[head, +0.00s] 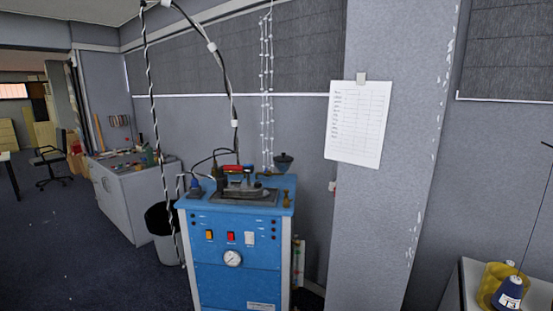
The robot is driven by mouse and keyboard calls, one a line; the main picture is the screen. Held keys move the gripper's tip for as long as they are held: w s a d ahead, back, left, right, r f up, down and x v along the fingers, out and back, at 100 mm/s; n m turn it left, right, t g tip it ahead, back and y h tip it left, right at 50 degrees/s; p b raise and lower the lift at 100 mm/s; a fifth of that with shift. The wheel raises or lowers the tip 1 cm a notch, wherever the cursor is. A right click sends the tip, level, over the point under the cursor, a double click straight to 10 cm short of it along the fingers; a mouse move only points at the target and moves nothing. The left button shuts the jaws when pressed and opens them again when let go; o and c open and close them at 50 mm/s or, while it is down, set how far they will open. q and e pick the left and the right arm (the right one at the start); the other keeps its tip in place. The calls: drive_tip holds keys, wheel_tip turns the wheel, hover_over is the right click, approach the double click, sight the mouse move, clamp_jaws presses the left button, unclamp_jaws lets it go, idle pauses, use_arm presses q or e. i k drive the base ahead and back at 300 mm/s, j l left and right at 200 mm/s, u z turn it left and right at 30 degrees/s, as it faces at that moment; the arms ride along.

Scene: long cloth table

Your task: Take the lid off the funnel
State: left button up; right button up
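A small dark funnel-shaped piece (284,167) stands at the back right of the top of the blue machine. A dark cap with a small knob, which looks like the lid (284,157), sits on it. The two are small and similar in colour, so the seam between them is hard to tell. Neither of my grippers is in view.
The blue machine (236,265) carries an iron (245,189), hoses and small fittings on its top. A cable and hose hang in front from above. A pillar (395,220) stands to the right. A grey cabinet (135,205) and dark bin (160,222) stand left; open floor lies front left.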

sight(282, 158)
drive_tip(key=i+j, duration=0.2)
drive_tip(key=j, duration=0.15)
drive_tip(key=i+j, duration=0.15)
drive_tip(key=j, duration=0.25)
drive_tip(key=i+j, duration=0.2)
drive_tip(key=j, duration=0.15)
drive_tip(key=i+j, duration=0.15)
drive_tip(key=j, duration=0.25)
drive_tip(key=i+j, duration=0.2)
drive_tip(key=j, duration=0.15)
drive_tip(key=i+j, duration=0.15)
drive_tip(key=j, duration=0.25)
drive_tip(key=i+j, duration=0.2)
drive_tip(key=j, duration=0.15)
